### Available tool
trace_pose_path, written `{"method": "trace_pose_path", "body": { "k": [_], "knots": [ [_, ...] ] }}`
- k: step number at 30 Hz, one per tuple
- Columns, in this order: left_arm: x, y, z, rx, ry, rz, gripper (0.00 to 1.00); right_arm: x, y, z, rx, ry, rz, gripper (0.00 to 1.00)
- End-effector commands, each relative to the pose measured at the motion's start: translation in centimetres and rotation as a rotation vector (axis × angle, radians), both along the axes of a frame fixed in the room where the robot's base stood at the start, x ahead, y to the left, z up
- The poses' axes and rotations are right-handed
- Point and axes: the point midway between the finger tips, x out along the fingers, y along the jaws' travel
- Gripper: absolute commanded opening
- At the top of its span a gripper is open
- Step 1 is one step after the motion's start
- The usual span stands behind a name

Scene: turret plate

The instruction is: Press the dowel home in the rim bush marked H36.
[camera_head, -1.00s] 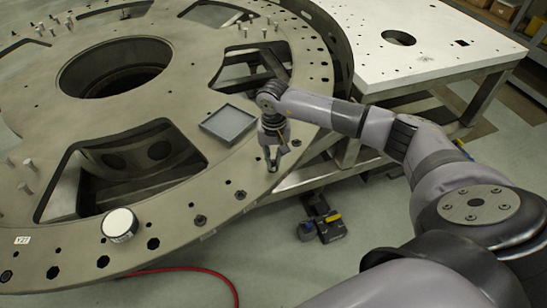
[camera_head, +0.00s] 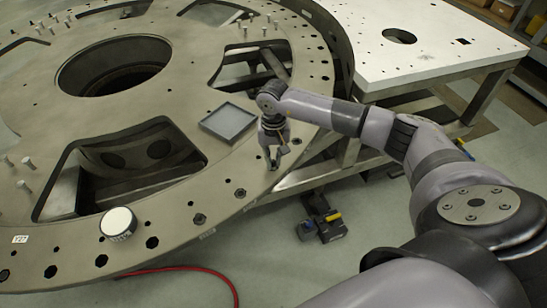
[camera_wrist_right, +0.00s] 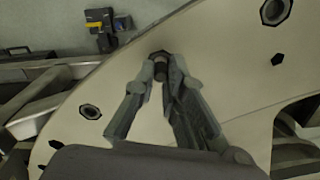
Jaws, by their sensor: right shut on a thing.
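My right gripper (camera_head: 272,162) is over the near right rim of the large turret plate (camera_head: 170,200), pointing down. In the right wrist view the fingers (camera_wrist_right: 161,68) are shut on a short dark dowel (camera_wrist_right: 161,72). The dowel's end is at a dark hole or bush (camera_wrist_right: 160,54) in the rim. I cannot tell how deep it sits, or whether it is in the bush or just above it. No H36 mark is readable near it. My left gripper is not in view.
A shallow grey tray (camera_head: 229,123) lies on the plate left of the gripper. A round white-topped part (camera_head: 118,223) and several upright pins stand on the plate. Other rim bushes (camera_head: 199,219) follow the edge. A white table (camera_head: 430,50) stands at the right; a tool (camera_head: 325,228) lies on the floor.

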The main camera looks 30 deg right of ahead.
Motion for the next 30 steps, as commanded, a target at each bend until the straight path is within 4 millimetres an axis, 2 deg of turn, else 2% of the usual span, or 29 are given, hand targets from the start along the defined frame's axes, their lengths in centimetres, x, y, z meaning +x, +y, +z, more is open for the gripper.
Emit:
{"method": "trace_pose_path", "body": {
  "k": [24,25,30],
  "knots": [
    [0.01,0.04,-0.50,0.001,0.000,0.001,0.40,-0.14,0.06,-0.64,0.000,0.004,0.001,0.00],
    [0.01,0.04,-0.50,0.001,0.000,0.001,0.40,-0.14,0.06,-0.63,0.000,0.004,0.001,0.13],
    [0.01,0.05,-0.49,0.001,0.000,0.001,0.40,-0.09,0.04,-0.58,0.001,0.003,0.001,0.24]
  ]
}}
